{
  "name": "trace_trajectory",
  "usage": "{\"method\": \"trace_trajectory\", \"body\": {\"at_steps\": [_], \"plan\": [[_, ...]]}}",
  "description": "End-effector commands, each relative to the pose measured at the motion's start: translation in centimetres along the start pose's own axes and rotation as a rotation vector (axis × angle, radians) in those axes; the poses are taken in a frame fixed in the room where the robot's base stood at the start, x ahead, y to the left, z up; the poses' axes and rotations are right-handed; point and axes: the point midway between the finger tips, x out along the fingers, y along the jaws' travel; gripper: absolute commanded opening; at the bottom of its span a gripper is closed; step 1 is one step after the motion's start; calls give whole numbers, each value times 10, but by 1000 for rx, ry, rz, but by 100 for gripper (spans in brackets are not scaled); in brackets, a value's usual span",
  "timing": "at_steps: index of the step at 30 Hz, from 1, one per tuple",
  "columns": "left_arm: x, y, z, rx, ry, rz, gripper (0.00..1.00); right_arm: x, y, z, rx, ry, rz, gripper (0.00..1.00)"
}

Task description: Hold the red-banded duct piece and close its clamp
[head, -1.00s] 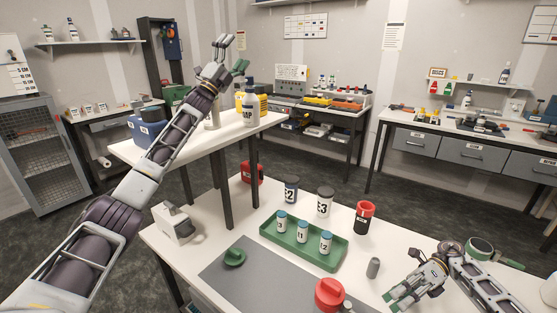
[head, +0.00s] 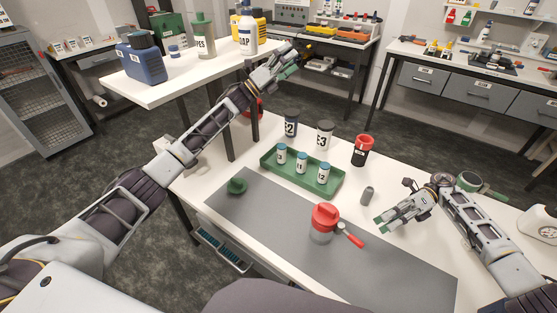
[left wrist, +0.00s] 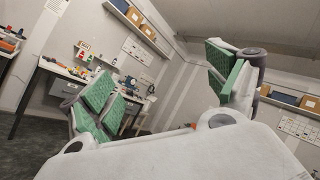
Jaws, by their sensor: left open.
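A clear, squat piece with a red top (head: 325,215) stands on the grey mat. A lever with a red grip (head: 351,235) sticks out from its right side; this looks like the red-banded piece and its open clamp, though the detail is small. My left gripper (head: 287,62) is open and empty, raised well behind the piece, near the right end of the rear table. The left wrist view shows its green-padded fingers (left wrist: 165,85) wide apart with nothing between. My right gripper (head: 383,222) appears open and empty, low over the bench to the right of the piece.
A green tray (head: 265,178) with several small bottles lies behind the mat (head: 265,215). A black container with a red rim (head: 361,155), a grey cylinder (head: 367,194) and a green knob-like part (head: 237,186) stand nearby. The raised rear table (head: 165,88) holds bottles.

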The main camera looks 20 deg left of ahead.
Motion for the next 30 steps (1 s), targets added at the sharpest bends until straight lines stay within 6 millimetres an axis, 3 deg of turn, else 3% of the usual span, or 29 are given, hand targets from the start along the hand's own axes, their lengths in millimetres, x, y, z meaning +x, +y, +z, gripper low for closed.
{"method": "trace_trajectory", "body": {"at_steps": [13, 30], "plan": [[-65, 26, -79, 159, 118, 40, 89, 0, 0, 0, 0, 0, 0, 36], [-150, 35, -176, 351, 280, 48, 89, 0, 0, 0, 0, 0, 0, 36]]}}
